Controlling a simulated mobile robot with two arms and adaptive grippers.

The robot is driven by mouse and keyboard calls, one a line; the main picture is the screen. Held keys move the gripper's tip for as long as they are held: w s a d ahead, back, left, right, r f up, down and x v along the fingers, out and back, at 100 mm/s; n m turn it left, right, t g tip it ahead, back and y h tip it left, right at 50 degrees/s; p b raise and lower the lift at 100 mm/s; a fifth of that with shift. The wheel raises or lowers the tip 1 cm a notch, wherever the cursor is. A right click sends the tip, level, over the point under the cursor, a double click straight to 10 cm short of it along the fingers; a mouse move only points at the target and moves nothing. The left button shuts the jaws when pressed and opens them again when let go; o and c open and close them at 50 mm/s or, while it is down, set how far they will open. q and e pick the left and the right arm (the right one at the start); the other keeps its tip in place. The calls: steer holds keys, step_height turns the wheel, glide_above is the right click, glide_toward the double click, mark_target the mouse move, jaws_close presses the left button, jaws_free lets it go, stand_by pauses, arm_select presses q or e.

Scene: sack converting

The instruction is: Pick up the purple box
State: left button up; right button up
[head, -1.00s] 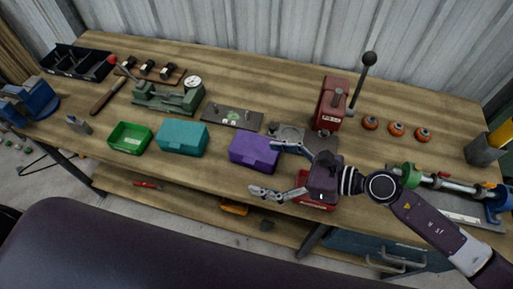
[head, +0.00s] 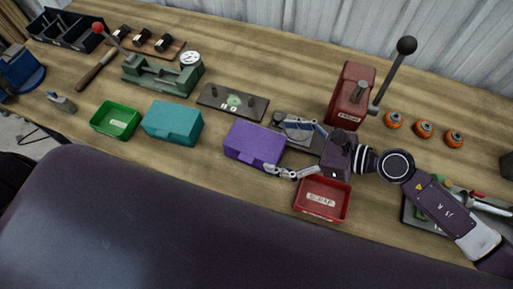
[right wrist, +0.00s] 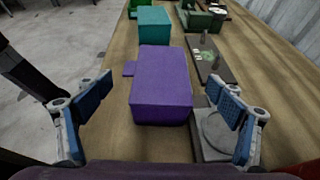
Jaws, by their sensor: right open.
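The purple box (head: 254,145) sits on the wooden bench near its front edge, to the right of a teal box (head: 172,123). My right gripper (head: 291,152) comes in from the right and is open, with its fingers just right of the purple box. In the right wrist view, the purple box (right wrist: 161,88) stands ahead, centred between the two spread blue-padded fingers (right wrist: 163,112). It appears to be beyond the fingertips or just at them; I cannot tell exactly. Nothing is held. My left gripper is not in view.
A red scrap tray (head: 322,198) lies below my right gripper. A red lever press (head: 351,95) stands behind it. A dark plate with pegs (head: 232,102) lies behind the purple box. A green bin (head: 116,120) stands farther left. A grey round fixture (right wrist: 218,133) is beside the right finger.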

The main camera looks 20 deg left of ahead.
mark_target(277, 149)
steer(key=f+b, duration=0.2)
steer(key=f, duration=0.1)
steer(key=shift+w+f, duration=0.2)
steer(key=shift+f, duration=0.1)
steer(key=shift+a+f+b, duration=0.1)
steer(key=shift+b, duration=0.2)
steer(key=shift+a+p, duration=0.4)
steer(key=shift+a, duration=0.25)
steer(key=shift+w+a+f, duration=0.1)
steer(key=shift+a+f, duration=0.1)
steer(key=shift+a, duration=0.2)
steer(key=p+x, duration=0.1)
steer(key=x, duration=0.4)
steer(key=shift+p, duration=0.3)
steer(key=shift+a+f, duration=0.2)
steer(key=shift+f, duration=0.05)
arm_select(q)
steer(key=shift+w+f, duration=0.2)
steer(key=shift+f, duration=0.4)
arm_select(e)
steer(key=shift+r, duration=0.1)
steer(key=c, duration=1.3)
